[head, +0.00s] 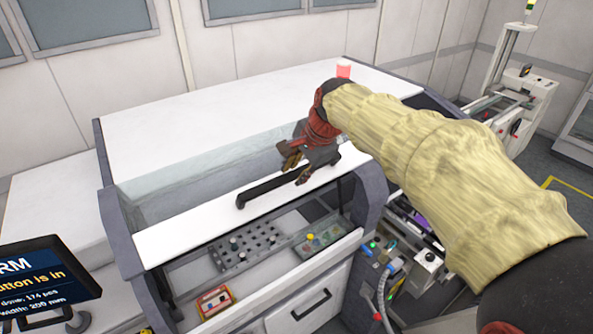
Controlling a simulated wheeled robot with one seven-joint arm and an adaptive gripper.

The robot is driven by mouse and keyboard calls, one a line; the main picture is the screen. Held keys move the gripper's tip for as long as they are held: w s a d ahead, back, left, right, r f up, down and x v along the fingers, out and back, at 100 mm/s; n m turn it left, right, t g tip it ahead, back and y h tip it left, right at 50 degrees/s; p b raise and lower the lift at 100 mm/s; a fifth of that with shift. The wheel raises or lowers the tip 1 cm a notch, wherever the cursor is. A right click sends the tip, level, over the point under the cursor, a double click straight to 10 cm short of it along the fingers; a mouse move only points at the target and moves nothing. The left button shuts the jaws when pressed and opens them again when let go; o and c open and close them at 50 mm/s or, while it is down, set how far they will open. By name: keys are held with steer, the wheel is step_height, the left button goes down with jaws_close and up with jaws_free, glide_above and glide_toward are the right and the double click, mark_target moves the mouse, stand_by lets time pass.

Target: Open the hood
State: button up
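The hood (250,108) of the machine is a white cover with a clear sloping window and a white front strip. It appears down over the machine body. A long black bar handle (265,189) is fixed along the front strip. My gripper (293,171) is at the right end of the handle, reached over from the right. Its two brown-tipped fingers look spread apart, one nearer the window and one over the handle's right end. I cannot tell whether a finger touches the handle. My gripper hides part of the window and strip.
Below the strip is an open bay with a perforated plate (247,246) and a button panel (322,240). A monitor (45,280) stands at the lower left. A red lamp (343,69) is on top of the machine. Feeder trolley parts and cables (395,270) crowd the right.

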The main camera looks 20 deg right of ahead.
steer(key=c, duration=0.6)
jaws_close()
steer(key=shift+f, duration=0.1)
steer(key=s+d+f+t+b, duration=0.1)
steer(key=s+f+b, duration=0.2)
steer(key=f+b, duration=0.3)
steer(key=b, duration=0.3)
steer(key=shift+f, duration=0.25)
steer(key=shift+r, duration=0.1)
steer(key=o, duration=1)
jaws_free()
steer(key=shift+s, duration=0.1)
steer(key=shift+c, duration=0.2)
